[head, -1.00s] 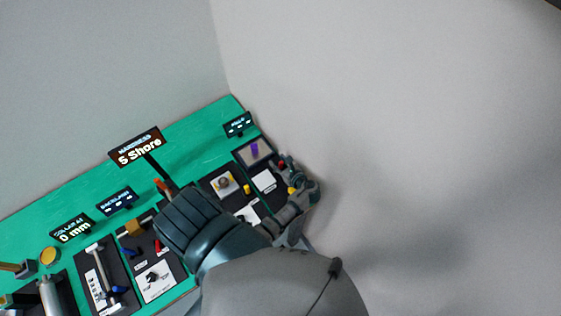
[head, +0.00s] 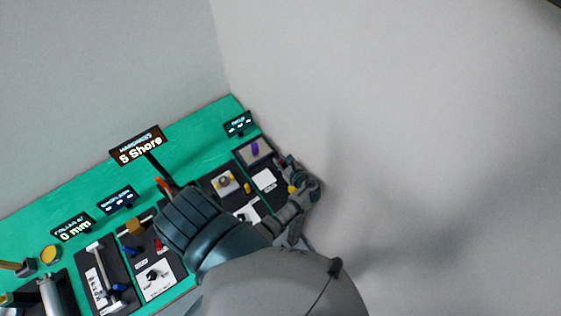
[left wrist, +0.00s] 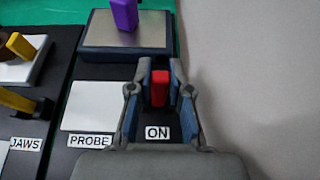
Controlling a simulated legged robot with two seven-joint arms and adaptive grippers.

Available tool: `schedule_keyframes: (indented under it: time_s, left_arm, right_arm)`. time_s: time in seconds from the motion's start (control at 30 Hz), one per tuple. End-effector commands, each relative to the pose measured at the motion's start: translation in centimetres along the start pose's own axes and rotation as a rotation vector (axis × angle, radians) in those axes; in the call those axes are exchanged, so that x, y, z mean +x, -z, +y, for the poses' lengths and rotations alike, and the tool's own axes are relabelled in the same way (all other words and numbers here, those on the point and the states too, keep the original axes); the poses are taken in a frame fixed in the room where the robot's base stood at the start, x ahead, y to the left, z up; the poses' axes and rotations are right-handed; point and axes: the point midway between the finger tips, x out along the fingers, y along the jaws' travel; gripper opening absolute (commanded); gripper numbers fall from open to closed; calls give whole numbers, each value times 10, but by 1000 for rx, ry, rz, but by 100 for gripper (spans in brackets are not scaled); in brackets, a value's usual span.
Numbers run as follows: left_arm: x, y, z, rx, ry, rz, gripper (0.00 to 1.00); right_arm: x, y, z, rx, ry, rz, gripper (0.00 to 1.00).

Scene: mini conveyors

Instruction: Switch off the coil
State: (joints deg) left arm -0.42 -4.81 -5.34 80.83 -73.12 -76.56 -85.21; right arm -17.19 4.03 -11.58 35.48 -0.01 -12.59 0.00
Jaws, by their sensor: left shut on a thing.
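A small red switch (left wrist: 159,86) stands behind a white label (left wrist: 157,132) that reads "ON" in the left wrist view. My left gripper (left wrist: 160,72) is shut on the red switch, with one finger on each side of it. In the head view my left gripper (head: 286,163) is at the right end of the board, partly hidden by its own links. A purple block (left wrist: 124,14) stands on a grey metal plate (left wrist: 125,42) behind the switch; the purple block also shows in the head view (head: 255,149). I cannot tell which part is the coil.
A white pad (left wrist: 92,119) and a "PROBE" label (left wrist: 90,141) lie left of the gripper. A grey wall (head: 400,130) rises close to the right. A small dark sign (head: 238,123) stands behind the plate. A "5 Shore" sign (head: 138,146) stands further left.

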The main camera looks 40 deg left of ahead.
Motion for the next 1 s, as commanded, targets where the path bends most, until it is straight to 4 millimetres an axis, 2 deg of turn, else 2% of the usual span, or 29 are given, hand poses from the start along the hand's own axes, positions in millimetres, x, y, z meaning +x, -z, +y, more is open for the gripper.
schedule_keyframes:
  time_s: [0.03,0.13,0.33,0.5,0.8,0.83,0.9,0.93,1.0]
  left_arm:
    - [5,-2,4,2,-12,-9,0]
    - [1,-1,4,4,-16,-13,0]
    - [-2,0,4,4,-18,2,0]
    - [2,-2,3,1,-15,106,0]
    - [2,-2,2,3,-11,131,0]
    - [2,-2,2,3,-11,131,20]
    - [2,-2,2,3,-11,130,37]
    - [2,-2,2,3,-11,130,44]
    - [2,-2,2,3,-12,129,44]
  right_arm:
    - [0,1,-5,-1,6,1,40]
    - [0,2,-7,-2,9,3,40]
    - [0,-1,7,-5,-8,0,40]
    - [0,-2,17,-2,-19,-2,40]
    - [0,-2,14,-1,-17,-2,40]
    - [0,-2,13,-1,-15,-2,40]
    - [0,-1,8,0,-10,-1,40]
    - [0,-1,6,1,-7,-1,40]
    - [0,0,2,1,-2,0,40]
